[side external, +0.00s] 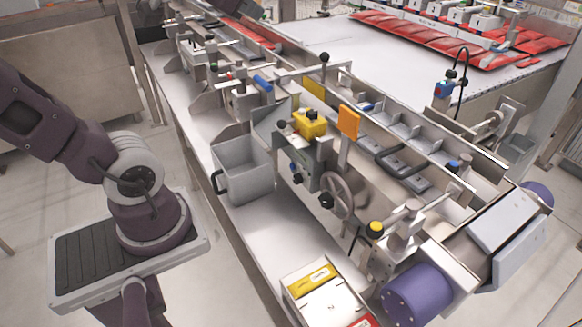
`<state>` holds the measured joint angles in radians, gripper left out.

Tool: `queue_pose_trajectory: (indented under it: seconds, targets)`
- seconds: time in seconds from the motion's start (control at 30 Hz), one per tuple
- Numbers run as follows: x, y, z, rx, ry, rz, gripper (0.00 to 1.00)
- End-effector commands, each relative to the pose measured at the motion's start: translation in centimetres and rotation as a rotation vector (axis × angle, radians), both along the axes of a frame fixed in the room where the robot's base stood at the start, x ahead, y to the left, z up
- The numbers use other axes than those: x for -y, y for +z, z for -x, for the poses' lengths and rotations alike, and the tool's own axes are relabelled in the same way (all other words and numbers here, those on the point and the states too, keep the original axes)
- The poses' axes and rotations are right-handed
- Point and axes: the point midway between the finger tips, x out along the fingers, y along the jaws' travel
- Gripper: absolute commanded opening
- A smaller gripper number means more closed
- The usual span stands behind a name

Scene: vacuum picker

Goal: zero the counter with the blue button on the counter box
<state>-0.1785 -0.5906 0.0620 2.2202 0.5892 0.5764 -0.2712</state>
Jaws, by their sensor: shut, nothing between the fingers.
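My gripper is not in view; my arm leaves the picture at the left edge. I cannot tell for sure which item is the counter box. A small blue and red device (442,90) with a black looped cable stands at the edge of the white table, too small to read. A small blue cap (454,165) sits on the machine at the right. A yellow block (309,123) with small knobs sits mid-machine, above a grey bracket with dark knobs. No counter display can be read.
A grey open bin (243,172) stands beside the machine, near a handwheel (337,195). An orange plate (349,123) stands upright behind. A carton with yellow and red packs (325,299) is at the front. Red packs (430,40) lie on the white table (375,62). Purple motors (418,293) jut out at front right.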

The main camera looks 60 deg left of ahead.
Motion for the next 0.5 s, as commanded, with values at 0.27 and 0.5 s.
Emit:
queue_pose_trajectory:
  seconds: [0.27,0.5]
  targets:
    - [-7.8,6.8,-6.9,0.216,-0.186,-0.409,0.00]
    - [-8.5,-1.1,-5.9,-0.050,-0.653,-0.361,0.00]
